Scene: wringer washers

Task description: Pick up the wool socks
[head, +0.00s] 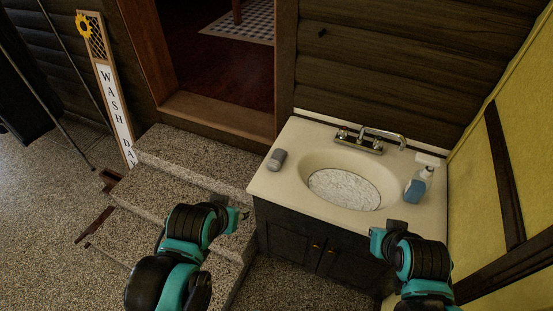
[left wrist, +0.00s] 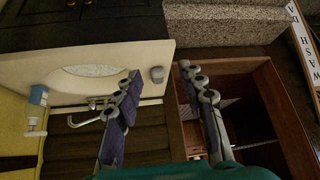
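A small grey rounded bundle, seemingly the wool socks (head: 277,159), lies on the left end of the cream sink counter (head: 264,184), left of the basin. It also shows in the left wrist view (left wrist: 157,74), apart from the fingers and framed between their tips. My left gripper (head: 240,214) is in front of the counter's left side, over the steps. In the left wrist view its two fingers (left wrist: 159,72) are spread with nothing between them. My right gripper (head: 379,238) is by the counter's front right edge; its fingers are too hidden to tell open from shut.
A dark cabinet (head: 290,245) is below. Stone steps (head: 190,167) rise left to a doorway. A "WASH DAY" sign (head: 118,110) leans at left; a yellow wall bounds the right.

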